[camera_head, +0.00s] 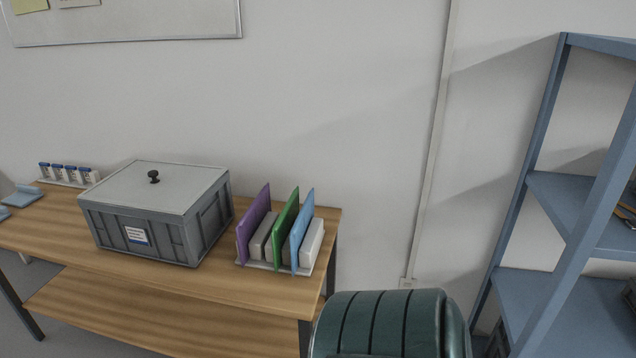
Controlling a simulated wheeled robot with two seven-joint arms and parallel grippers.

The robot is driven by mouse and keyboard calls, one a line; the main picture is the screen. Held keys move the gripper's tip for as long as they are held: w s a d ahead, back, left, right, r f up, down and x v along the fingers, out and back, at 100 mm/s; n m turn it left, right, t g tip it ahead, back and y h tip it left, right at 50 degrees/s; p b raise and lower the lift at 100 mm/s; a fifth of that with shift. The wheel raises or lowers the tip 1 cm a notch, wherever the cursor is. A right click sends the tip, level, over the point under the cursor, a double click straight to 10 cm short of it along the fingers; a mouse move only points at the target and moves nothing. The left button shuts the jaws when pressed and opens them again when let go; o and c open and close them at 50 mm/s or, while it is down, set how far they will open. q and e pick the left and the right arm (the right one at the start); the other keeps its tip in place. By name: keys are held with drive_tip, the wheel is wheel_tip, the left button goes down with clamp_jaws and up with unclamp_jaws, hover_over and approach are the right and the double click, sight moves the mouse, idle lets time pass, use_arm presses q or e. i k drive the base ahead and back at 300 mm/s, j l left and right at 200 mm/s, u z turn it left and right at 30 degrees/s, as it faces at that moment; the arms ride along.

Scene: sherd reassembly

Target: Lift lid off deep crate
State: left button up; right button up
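A deep grey crate (180,237) stands on a wooden table, with a white label on its front side. A flat light grey lid (185,188) lies on top of it and covers the opening, so the inside is hidden. The lid has a small black knob (154,176) near its middle. Neither of my grippers is in view.
A rack (272,267) with purple, green and blue upright panels stands right of the crate on the wooden table (150,284). Several small blue-and-white items (70,173) stand behind left. A dark green ribbed object (385,325) is at the bottom. Blue shelving (540,150) stands right.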

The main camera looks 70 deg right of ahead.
sight(165, 186)
drive_tip(key=k+z, duration=0.1)
drive_tip(key=z, duration=1.7)
